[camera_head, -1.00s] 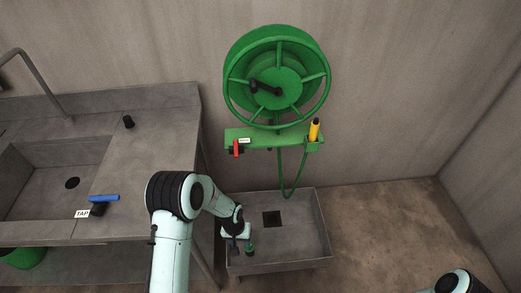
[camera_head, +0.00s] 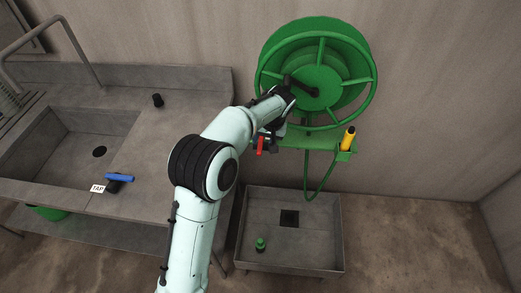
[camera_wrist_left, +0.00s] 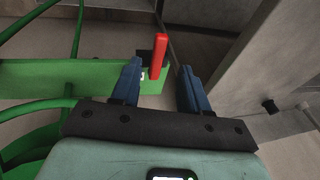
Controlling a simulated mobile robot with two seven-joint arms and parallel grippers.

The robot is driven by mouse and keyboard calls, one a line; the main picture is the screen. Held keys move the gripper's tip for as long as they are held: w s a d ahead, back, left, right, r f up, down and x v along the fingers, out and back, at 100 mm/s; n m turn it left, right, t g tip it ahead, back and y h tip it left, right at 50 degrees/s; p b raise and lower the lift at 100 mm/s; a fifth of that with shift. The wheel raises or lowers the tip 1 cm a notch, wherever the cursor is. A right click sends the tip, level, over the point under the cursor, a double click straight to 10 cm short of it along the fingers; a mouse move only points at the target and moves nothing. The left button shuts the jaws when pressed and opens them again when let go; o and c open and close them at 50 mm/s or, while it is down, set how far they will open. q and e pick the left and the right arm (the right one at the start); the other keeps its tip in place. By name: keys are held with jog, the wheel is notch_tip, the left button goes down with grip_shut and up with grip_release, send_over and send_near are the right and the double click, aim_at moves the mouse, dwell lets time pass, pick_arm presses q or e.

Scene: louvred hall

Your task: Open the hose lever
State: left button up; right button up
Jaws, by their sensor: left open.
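The red hose lever (camera_head: 260,146) hangs at the left end of the green bracket (camera_head: 318,141) below the hose reel. My left gripper (camera_head: 268,130) is just above and beside it, partly hidden by my own wrist. In the left wrist view, the open left gripper (camera_wrist_left: 160,67) has two blue fingers. The red lever (camera_wrist_left: 159,54) shows between and slightly beyond their tips, nearer the left finger. I cannot tell whether either finger touches it. My right gripper is not in view.
The green hose reel (camera_head: 317,75) is on the wall above. A yellow-handled nozzle (camera_head: 348,139) stands at the bracket's right end. A small green object (camera_head: 261,244) stands in the floor basin (camera_head: 320,255). The sink counter (camera_head: 155,150) with a blue-handled tap (camera_head: 119,177) is on the left.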

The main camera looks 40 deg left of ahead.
aim_at(260, 149)
pick_arm(q)
jog(key=b+x, duration=0.2)
jog(key=x, duration=0.4)
jog(key=shift+f+b, duration=0.3)
jog(key=shift+b, duration=0.05)
jog(key=shift+r, duration=0.3)
jog(key=shift+x, duration=0.9)
grip_shut()
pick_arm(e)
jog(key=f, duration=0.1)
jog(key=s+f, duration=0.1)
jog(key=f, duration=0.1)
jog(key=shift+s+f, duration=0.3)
